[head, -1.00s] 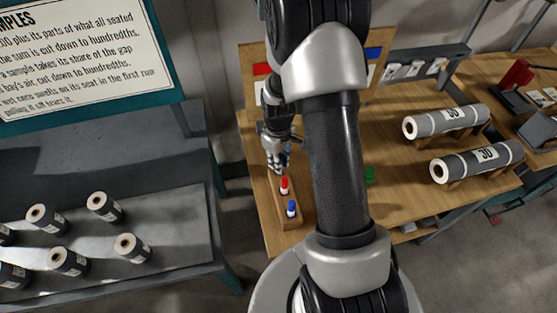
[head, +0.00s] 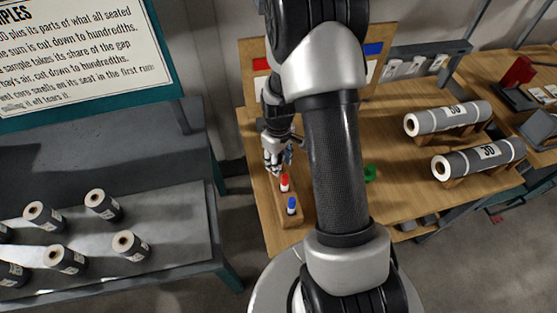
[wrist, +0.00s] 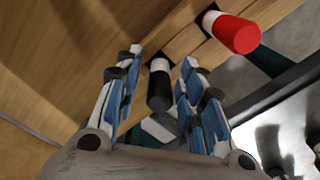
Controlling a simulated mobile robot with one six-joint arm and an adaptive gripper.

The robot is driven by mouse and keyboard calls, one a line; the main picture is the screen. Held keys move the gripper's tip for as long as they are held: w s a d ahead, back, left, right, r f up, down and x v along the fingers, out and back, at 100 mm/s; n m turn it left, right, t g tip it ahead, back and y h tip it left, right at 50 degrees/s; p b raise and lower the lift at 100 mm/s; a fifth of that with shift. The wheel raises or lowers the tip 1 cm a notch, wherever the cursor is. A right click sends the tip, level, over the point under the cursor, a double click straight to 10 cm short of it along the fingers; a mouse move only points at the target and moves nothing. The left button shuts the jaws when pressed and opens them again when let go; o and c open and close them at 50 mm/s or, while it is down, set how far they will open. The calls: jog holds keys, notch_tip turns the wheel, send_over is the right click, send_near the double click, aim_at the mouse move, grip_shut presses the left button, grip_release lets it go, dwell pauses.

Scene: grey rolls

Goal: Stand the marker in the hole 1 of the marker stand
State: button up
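The wooden marker stand (head: 288,222) lies along the left side of the bench. A red-capped marker (head: 285,183) and a blue-capped marker (head: 291,206) stand in it. My gripper (head: 272,170) is low at the stand's far end. In the wrist view, a black-capped marker (wrist: 160,88) with a white body lies between my fingers (wrist: 162,58). The fingers look apart, with a gap on the marker's left. Its white end points towards the stand, but I cannot tell whether it sits in a hole. The red marker (wrist: 237,33) is up to the right.
A small green object (head: 370,173) lies on the wooden bench (head: 405,195), right of my arm. Large grey rolls (head: 447,117) rest on cradles at the right. Small rolls (head: 103,205) stand on a grey table at the left. A board rises behind the stand.

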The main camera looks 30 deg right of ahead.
jog(key=shift+r, duration=0.15)
notch_tip(320, 180, up, 12)
jog(key=shift+f, duration=0.1)
dwell(0.5)
dwell(0.4)
jog(key=s+a+r+m+t, duration=0.1)
jog(key=s+a+r, duration=0.25)
jog(key=r, duration=0.55)
jog(key=s+a+r+m+t, duration=0.1)
jog(key=s+a+r, duration=0.3)
jog(key=s, duration=0.4)
jog(key=s+a+r+m+t, duration=0.1)
jog(key=s+a+r+t, duration=0.1)
jog(key=s+a+r, duration=0.3)
jog(key=s, duration=0.3)
jog(key=shift+m+t, duration=0.3)
jog(key=shift+s+d+r, duration=0.1)
jog(key=shift+c, duration=0.7)
